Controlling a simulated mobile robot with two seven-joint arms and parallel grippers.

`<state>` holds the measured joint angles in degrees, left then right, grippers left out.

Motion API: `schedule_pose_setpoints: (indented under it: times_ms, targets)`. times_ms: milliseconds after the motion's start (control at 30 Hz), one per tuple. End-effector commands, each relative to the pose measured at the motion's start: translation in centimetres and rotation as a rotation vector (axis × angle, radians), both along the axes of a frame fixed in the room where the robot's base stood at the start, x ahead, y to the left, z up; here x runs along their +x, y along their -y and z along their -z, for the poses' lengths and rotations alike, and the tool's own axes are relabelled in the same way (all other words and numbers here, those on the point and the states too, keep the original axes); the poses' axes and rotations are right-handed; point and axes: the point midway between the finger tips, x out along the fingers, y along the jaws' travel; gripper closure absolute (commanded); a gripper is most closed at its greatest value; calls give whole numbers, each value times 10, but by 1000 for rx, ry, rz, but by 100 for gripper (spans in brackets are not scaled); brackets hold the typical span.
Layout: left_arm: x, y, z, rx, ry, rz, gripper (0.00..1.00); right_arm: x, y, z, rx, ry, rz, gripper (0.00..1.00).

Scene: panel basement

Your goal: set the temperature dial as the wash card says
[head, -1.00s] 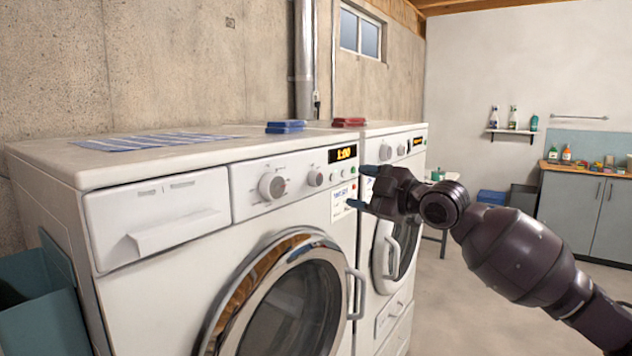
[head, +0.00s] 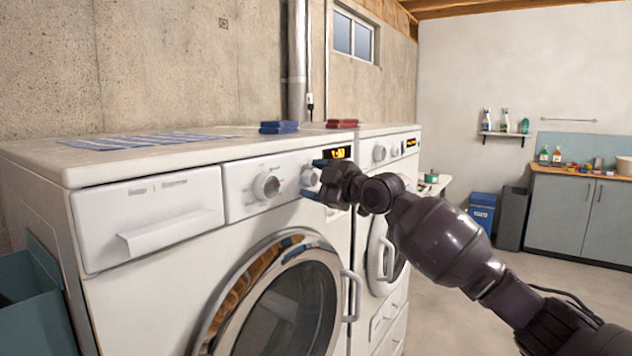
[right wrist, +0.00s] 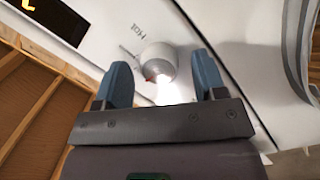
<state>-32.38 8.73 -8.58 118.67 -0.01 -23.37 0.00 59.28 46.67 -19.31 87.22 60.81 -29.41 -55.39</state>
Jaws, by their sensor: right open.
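The temperature dial (head: 308,177) is a small white knob on the front washer's panel. In the right wrist view the knob (right wrist: 159,60) has a small red mark and a "Hot" label (right wrist: 140,32) beside it. My right gripper (head: 314,180) is open in front of it. In the right wrist view its blue fingers (right wrist: 162,78) stand on either side of the knob's near end, with gaps showing; I cannot tell how far they reach along it. The wash card is mostly hidden behind my right gripper. My left gripper is out of view.
A larger knob (head: 266,186) sits left of the dial, and a lit display (head: 340,153) to its right. The washer's round door (head: 285,305) and handle (head: 352,295) are below. A second machine (head: 385,150) stands beyond. The floor (head: 450,290) at right is clear.

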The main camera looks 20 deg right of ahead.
Motion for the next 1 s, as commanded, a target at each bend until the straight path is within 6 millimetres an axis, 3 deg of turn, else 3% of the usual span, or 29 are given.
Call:
schedule_pose_setpoints:
  times_ms: [133, 400, 467, 1000]
  targets:
    - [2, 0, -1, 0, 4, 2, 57, 0, 0, 0, 0, 0, 0, 37]
    - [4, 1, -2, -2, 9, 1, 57, 0, 0, 0, 0, 0, 0, 79]
    - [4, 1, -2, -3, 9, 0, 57, 0, 0, 0, 0, 0, 0, 85]
    - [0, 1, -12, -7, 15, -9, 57, -1, 0, -5, 147, -112, -1, 85]
